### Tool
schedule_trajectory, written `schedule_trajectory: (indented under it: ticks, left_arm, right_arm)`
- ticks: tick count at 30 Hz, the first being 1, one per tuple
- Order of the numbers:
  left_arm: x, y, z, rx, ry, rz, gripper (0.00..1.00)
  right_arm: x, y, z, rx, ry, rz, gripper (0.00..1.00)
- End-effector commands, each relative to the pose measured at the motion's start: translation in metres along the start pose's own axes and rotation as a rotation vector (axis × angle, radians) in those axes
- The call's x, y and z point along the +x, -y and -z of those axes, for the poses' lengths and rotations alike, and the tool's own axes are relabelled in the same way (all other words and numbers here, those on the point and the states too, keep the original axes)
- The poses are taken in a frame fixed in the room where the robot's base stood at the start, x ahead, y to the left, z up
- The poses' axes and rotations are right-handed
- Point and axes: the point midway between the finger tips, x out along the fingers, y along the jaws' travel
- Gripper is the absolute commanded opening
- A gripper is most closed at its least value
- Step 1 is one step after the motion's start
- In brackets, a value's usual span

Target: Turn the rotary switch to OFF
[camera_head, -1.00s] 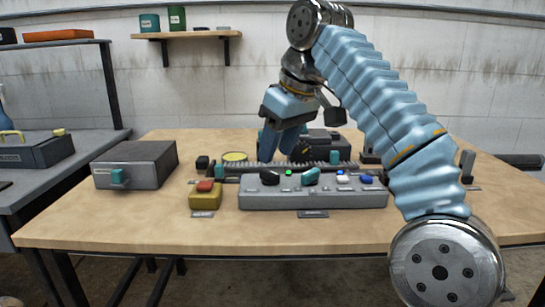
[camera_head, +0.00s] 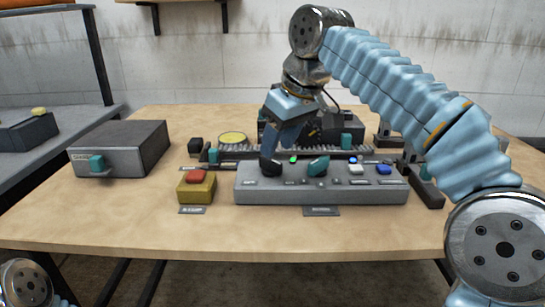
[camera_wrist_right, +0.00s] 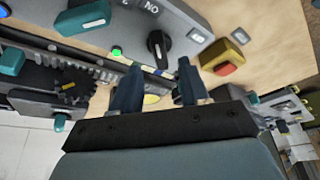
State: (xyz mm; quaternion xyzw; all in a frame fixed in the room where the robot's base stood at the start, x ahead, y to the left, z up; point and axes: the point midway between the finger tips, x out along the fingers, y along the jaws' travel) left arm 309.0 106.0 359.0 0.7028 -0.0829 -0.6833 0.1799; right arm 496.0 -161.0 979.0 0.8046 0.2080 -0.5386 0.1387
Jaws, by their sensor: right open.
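The grey control panel (camera_head: 225,190) lies on the table. A black rotary knob (camera_head: 270,166) with a white mark sits at its left end; it also shows in the right wrist view (camera_wrist_right: 160,46), beside lettering that reads as an upside-down ON. A teal knob (camera_head: 318,166) is to its right, with a lit green light (camera_head: 293,159) between them. My right gripper (camera_head: 288,138) is just behind and above the black knob. In the right wrist view its two fingers (camera_wrist_right: 158,84) are apart and empty, the knob beyond their tips. My left gripper is out of view.
A yellow box with a red button (camera_head: 196,176) stands left of the panel. A grey box with a teal handle (camera_head: 120,148) is farther left. A toothed rack (camera_head: 355,154) runs behind the panel. The table front (camera_head: 250,230) is clear.

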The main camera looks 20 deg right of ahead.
Motion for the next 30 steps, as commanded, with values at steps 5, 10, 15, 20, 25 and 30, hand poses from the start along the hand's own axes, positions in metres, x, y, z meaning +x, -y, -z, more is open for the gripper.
schedule_trajectory:
  ticks: [5,10,15,20,25,30]
  left_arm:
    - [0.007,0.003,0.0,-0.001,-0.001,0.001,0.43]
    - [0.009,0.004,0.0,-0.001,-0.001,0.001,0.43]
    - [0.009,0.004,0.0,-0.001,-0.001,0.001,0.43]
    - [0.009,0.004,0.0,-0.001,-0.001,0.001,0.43]
    - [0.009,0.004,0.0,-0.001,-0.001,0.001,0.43]
    - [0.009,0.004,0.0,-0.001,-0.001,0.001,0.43]
  right_arm:
    - [0.035,0.0,-0.001,0.001,0.001,0.0,0.45]
    - [0.048,0.0,0.0,0.001,0.0,0.0,0.45]
    - [0.05,0.0,0.001,0.001,-0.002,-0.001,0.45]
    - [0.05,0.0,0.001,0.0,-0.002,0.0,0.42]
    - [0.05,0.0,0.001,0.0,-0.001,0.0,0.16]
    - [0.05,0.0,0.001,0.0,-0.001,0.0,0.0]
